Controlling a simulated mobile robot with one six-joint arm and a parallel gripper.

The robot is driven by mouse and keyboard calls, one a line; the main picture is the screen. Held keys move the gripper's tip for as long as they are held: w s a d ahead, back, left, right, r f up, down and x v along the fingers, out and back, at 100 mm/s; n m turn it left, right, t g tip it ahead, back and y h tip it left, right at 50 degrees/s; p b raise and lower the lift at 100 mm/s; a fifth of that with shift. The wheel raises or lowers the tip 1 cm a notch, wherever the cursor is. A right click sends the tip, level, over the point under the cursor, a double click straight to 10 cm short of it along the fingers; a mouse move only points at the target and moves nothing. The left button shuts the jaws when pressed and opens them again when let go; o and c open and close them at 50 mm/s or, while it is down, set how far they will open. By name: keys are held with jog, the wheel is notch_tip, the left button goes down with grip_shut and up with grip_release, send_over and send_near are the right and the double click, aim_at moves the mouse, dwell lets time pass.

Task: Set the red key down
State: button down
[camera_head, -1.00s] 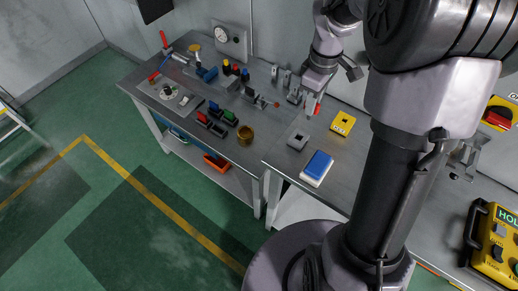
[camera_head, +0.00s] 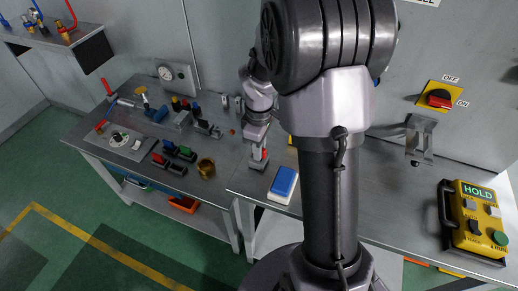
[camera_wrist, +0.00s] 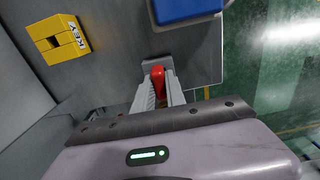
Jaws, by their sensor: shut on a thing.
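My gripper (camera_wrist: 158,95) is shut on the red key (camera_wrist: 158,78), which shows between the two fingers in the wrist view. In the head view the red key (camera_head: 264,154) is a small red patch at my gripper (camera_head: 259,153). A grey block (camera_wrist: 151,62) lies right at the fingertips; it shows low under my gripper in the head view (camera_head: 256,165). I cannot tell whether the key touches it or sits in it. A yellow block marked KEY (camera_wrist: 62,40), with a square opening, stands apart at the upper left of the wrist view.
A blue-topped white block (camera_head: 283,182) sits close to the right of my gripper. A brass cup (camera_head: 206,168) and several coloured parts stand on the left bench. A yellow HOLD box (camera_head: 476,222) is far right. The bench between is mostly clear.

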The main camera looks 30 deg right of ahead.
jog(key=c, duration=1.4)
grip_release()
jog(key=shift+o, duration=0.2)
jog(key=s+a+r+m+t+p, duration=0.1)
jog(key=a+r+p, duration=0.1)
jog(key=r, duration=0.7)
jog(key=s+a+r+m+p, duration=0.1)
jog(key=a+r+m+p, duration=0.15)
jog(key=r, duration=0.65)
jog(key=s+a+r+m+t+y, duration=0.1)
jog(key=s+a+r+m+t, duration=0.1)
jog(key=s+a+m, duration=0.2)
jog(key=s+a+r+m+t+y, duration=0.1)
jog(key=s+a+r+m+t, duration=0.1)
jog(key=s+a, duration=0.5)
jog(key=s+r+m, duration=0.1)
jog(key=s+m, duration=0.1)
jog(key=s, duration=0.2)
jog(key=shift+a+t, duration=0.4)
jog(key=shift+s+m, duration=0.1)
jog(key=shift+m, duration=0.15)
